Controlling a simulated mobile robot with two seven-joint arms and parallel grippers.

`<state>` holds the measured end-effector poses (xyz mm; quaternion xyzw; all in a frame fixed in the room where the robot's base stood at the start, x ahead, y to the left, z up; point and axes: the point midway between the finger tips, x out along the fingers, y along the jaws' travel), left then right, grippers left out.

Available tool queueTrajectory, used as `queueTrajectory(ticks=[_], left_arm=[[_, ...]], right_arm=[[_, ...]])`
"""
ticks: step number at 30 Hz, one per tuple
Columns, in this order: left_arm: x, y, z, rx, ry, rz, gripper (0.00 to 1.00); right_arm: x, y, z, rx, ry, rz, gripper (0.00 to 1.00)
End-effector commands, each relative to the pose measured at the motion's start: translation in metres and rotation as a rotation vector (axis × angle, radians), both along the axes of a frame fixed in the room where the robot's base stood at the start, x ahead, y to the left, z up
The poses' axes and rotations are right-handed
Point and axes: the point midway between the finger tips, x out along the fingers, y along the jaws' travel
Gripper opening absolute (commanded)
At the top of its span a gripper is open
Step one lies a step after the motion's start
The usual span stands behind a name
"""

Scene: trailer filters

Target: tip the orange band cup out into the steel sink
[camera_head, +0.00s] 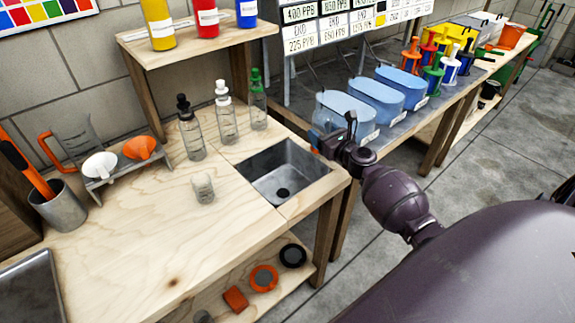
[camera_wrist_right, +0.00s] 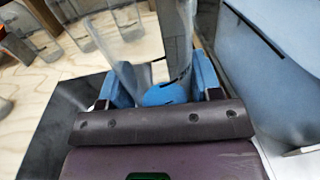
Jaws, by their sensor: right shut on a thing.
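The steel sink (camera_head: 262,163) is set into the right end of the wooden bench, and its dark drain shows. My right gripper (camera_head: 322,138) is above the right back corner of the sink. In the wrist view its blue fingers (camera_wrist_right: 160,88) are shut on a clear cup (camera_wrist_right: 178,40). In the head view the cup is mostly hidden by the gripper and hard to make out against the blue bins; a bit of orange shows at the fingers. I cannot tell its tilt or contents. My left gripper is not in view.
Dropper bottles (camera_head: 226,122) stand behind the sink, and a small clear jar (camera_head: 203,190) stands left of it. Blue bins (camera_head: 375,98) are just behind my right gripper. A rack with funnels (camera_head: 140,148) is at the left.

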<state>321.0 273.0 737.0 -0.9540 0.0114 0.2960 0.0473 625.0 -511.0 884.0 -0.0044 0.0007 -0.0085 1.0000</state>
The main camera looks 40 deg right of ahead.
Motion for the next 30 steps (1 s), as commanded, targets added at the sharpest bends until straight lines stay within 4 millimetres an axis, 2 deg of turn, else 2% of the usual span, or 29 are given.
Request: queueTrajectory(ticks=[6,17,30], left_arm=[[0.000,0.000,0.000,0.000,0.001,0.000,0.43],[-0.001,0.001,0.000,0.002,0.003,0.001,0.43],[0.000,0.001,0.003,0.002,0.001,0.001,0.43]], right_arm=[[0.000,0.009,0.000,0.000,-0.001,0.051,0.34],[0.000,0.009,0.001,-0.004,0.001,0.053,0.34],[0.001,0.015,0.007,-0.161,0.022,0.053,0.34]])
